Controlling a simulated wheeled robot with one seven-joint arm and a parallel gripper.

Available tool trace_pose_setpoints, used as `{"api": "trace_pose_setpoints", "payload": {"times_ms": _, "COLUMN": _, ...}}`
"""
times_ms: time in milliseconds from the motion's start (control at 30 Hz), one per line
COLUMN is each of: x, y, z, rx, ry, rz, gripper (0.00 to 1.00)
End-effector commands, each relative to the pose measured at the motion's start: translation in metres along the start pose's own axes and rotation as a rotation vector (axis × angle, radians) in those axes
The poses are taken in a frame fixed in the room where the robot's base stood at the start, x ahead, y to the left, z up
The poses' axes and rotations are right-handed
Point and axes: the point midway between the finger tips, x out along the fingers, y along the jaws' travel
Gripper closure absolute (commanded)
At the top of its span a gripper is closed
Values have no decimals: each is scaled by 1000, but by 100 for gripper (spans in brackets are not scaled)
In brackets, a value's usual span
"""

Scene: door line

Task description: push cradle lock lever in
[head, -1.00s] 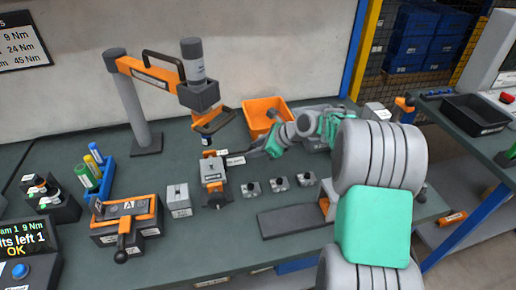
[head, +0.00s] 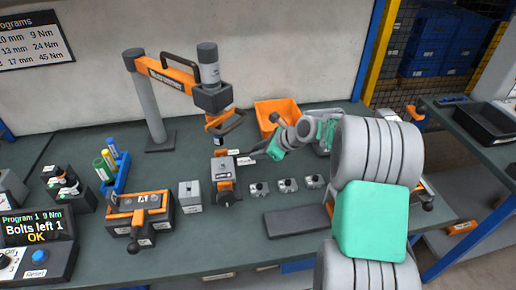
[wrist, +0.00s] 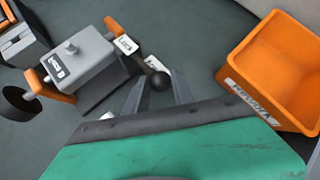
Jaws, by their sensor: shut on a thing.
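The cradle (head: 223,178) is a grey block with orange ends on the green bench, left of my gripper (head: 256,157) in the head view. In the wrist view the cradle (wrist: 82,62) is at upper left. A lever with a black ball knob (wrist: 160,81) sticks out of its near side, with white tags beside it. My gripper (wrist: 157,92) has its two grey fingers on either side of the knob, shut on it. Another black knob (wrist: 18,103) is at the cradle's far left end. In the head view the lever's knob is too small to make out.
An orange bin (head: 272,112) stands close behind my gripper. The orange driver arm (head: 178,80) hangs its tool above the cradle. Several small grey pieces (head: 288,185) and a dark plate (head: 297,221) lie in front. The display (head: 36,227) reads "Bolts left 1 OK".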

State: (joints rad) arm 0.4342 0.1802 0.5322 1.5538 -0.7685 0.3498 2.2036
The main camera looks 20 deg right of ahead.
Motion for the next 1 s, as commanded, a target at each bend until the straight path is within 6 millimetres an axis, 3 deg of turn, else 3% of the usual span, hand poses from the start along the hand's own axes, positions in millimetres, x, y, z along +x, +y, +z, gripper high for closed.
{"api": "trace_pose_setpoints", "payload": {"times_ms": 100, "x": 2, "y": 3, "z": 3, "rx": -4, "ry": -7, "rz": 6, "gripper": 100}}
{"api": "trace_pose_setpoints", "payload": {"times_ms": 133, "x": 2, "y": 3, "z": 4, "rx": -5, "ry": -7, "rz": 6, "gripper": 68}}
{"api": "trace_pose_setpoints", "payload": {"times_ms": 367, "x": 1, "y": 2, "z": 2, "rx": -4, "ry": -5, "rz": 4, "gripper": 49}}
{"api": "trace_pose_setpoints", "payload": {"times_ms": 667, "x": -4, "y": 0, "z": 1, "rx": -3, "ry": -4, "rz": 1, "gripper": 48}}
{"api": "trace_pose_setpoints", "payload": {"times_ms": 1000, "x": -67, "y": 0, "z": 1, "rx": -2, "ry": -4, "rz": -2, "gripper": 48}}
